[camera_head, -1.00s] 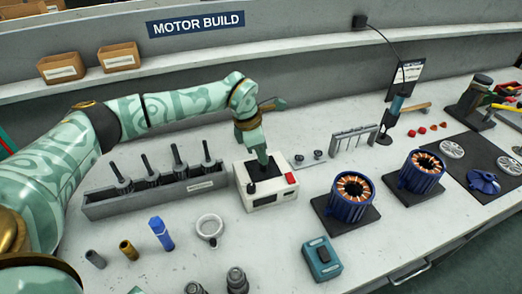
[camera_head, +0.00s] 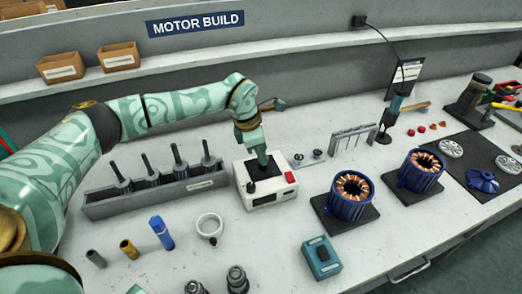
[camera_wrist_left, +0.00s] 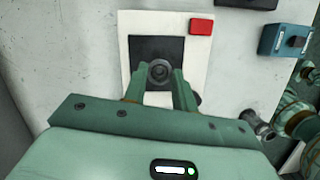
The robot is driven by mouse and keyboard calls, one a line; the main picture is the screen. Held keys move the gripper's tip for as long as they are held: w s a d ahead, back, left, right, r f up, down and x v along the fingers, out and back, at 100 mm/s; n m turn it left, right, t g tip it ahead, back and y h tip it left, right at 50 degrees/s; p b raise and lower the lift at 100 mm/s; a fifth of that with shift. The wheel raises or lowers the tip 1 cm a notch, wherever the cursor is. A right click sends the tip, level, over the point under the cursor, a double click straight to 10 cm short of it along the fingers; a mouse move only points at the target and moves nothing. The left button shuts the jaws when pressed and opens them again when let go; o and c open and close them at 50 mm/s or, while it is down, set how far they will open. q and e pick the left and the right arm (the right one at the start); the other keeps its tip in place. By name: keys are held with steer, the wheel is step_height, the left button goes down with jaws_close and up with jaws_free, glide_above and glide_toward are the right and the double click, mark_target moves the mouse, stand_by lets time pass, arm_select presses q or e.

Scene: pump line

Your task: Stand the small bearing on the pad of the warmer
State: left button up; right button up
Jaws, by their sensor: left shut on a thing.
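The warmer (camera_head: 264,201) is a white box with a red button and a dark pad (camera_head: 268,185) on top. My left gripper (camera_head: 262,163) reaches down over the pad. In the left wrist view, my left gripper (camera_wrist_left: 161,85) is shut on the small bearing (camera_wrist_left: 158,71), a dark ring between its fingertips. The bearing is over the pad (camera_wrist_left: 145,52); I cannot tell whether it touches it. In the head view the fingers hide the bearing.
A grey rack of rotors (camera_head: 152,192) stands left of the warmer. Blue stators (camera_head: 349,200) stand to the right.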

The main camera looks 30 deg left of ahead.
arm_select(q)
steer(key=shift+f, duration=0.6)
stand_by(0.7)
steer(key=o, duration=1.1)
step_height(320, 180, up, 6)
steer(key=p, duration=0.5)
steer(key=shift+r, duration=0.1)
